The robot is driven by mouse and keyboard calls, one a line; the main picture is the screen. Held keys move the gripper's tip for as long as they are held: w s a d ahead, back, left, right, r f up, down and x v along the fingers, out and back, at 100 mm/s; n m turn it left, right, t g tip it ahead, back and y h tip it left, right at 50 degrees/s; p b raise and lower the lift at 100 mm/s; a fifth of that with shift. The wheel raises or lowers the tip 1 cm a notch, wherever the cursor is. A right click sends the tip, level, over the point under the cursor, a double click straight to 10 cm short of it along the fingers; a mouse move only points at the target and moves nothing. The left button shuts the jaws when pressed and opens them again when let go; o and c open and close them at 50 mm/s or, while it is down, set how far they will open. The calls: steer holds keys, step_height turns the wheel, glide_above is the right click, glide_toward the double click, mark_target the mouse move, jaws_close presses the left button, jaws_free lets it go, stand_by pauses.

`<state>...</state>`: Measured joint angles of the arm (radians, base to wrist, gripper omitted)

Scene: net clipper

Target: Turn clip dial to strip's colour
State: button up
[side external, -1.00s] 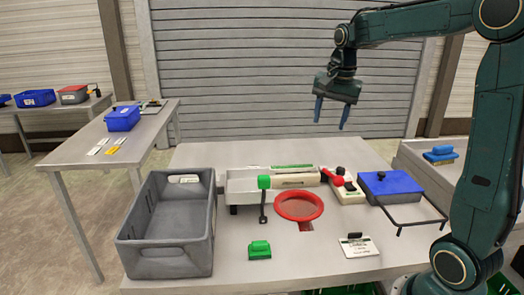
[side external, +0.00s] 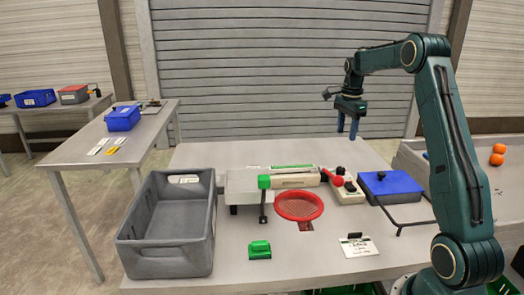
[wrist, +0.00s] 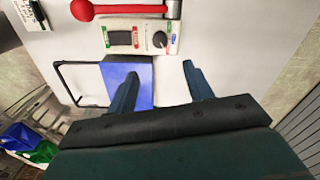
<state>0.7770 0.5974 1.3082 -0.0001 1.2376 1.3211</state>
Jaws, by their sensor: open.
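The control box (side external: 347,196) is pale, at the right of the clipper. In the wrist view its dial (wrist: 159,40) is a dark round knob with a light pointer mark, among small coloured labels including green, red and blue. Its exact setting is too small to tell. A green-and-white strip (side external: 292,166) lies along the top of the clipper body (side external: 296,180); I cannot tell if this is the task's strip. My gripper (side external: 347,132) is open and empty, pointing down above the back right of the table, apart from the dial (wrist: 158,72).
A red lever ball (side external: 337,181) sits beside the box. A blue-lidded box (side external: 390,184) with a black wire frame stands right. A red-rimmed net (side external: 299,206), green block (side external: 260,249), card (side external: 358,246) and grey crate (side external: 165,244) occupy the front. The back of the table is clear.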

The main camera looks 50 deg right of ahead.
mark_target(341, 168)
steer(key=shift+f, duration=0.1)
step_height(341, 168, down, 14)
steer(key=shift+r, duration=0.2)
stand_by(0.6)
steer(key=c, duration=1)
steer(key=shift+o, duration=0.2)
